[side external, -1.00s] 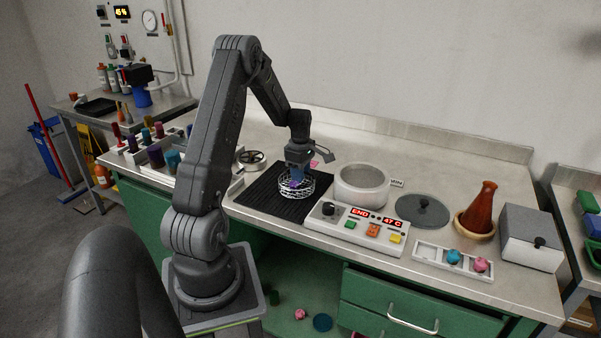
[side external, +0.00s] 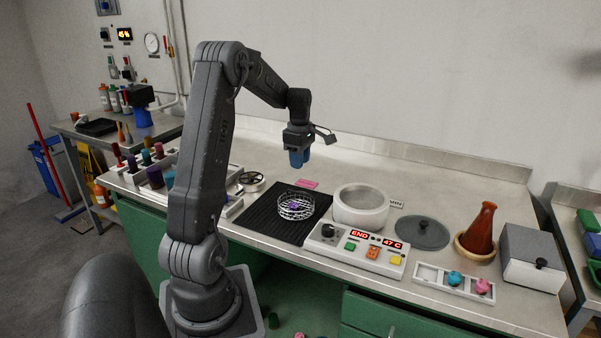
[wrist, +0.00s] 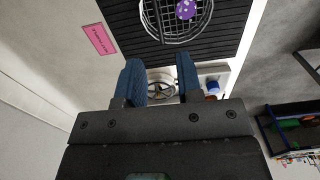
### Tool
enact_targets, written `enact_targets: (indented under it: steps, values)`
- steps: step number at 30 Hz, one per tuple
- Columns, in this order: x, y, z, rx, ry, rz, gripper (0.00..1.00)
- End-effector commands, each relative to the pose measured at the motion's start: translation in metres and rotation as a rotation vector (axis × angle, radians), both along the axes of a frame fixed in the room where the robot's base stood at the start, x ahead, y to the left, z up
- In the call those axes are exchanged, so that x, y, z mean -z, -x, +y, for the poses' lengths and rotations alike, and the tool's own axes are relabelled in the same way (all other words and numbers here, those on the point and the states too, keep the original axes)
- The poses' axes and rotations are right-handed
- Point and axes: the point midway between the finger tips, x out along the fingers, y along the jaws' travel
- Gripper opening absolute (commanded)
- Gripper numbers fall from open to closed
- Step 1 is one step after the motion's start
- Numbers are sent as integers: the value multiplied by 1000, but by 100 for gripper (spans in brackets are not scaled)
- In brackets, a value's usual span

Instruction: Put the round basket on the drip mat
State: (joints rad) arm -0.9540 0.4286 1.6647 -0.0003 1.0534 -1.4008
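The round wire basket (side external: 280,210) sits on the black ribbed drip mat (side external: 257,224), toward the mat's right side. A purple piece with pale spots lies in the basket. In the wrist view the basket (wrist: 160,36) and the drip mat (wrist: 222,47) show at the top, with the basket partly cut off by the frame. My gripper (side external: 299,158) hangs above and behind the basket, clear of it. In the wrist view its two blue fingers (wrist: 160,78) stand apart with nothing between them.
A round white pot (side external: 361,222) stands open to the right of the mat, behind a control panel (side external: 357,262) reading END and 47 C. A grey lid (side external: 422,233) lies farther right. A pink label (side external: 307,183) lies behind the mat. A red-brown flask (side external: 480,230) stands on a ring.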

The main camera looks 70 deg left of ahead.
Motion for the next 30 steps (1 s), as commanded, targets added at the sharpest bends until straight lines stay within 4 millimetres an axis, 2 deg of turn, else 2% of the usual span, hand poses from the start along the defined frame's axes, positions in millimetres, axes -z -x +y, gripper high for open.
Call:
enact_targets:
  steps: [2, 5, 8, 11, 12, 15, 18, 21, 25, 30]
  values:
    - [-8, -3, -7, 32, -8, -5, 33]
    - [-26, -15, -36, 171, -33, -24, 33]
    - [-53, -27, -90, 430, -81, -56, 33]
    - [-79, -29, -157, 757, -143, -92, 33]
    - [-88, -26, -183, 889, -171, -107, 33]
    - [-103, -10, -244, 1217, -243, -140, 33]
    - [-111, 15, -297, 1538, -324, -174, 33]
    - [-112, 44, -338, 1826, -409, -204, 33]
    - [-107, 75, -370, 2106, -502, -230, 33]
    - [-101, 94, -386, 2280, -570, -246, 33]
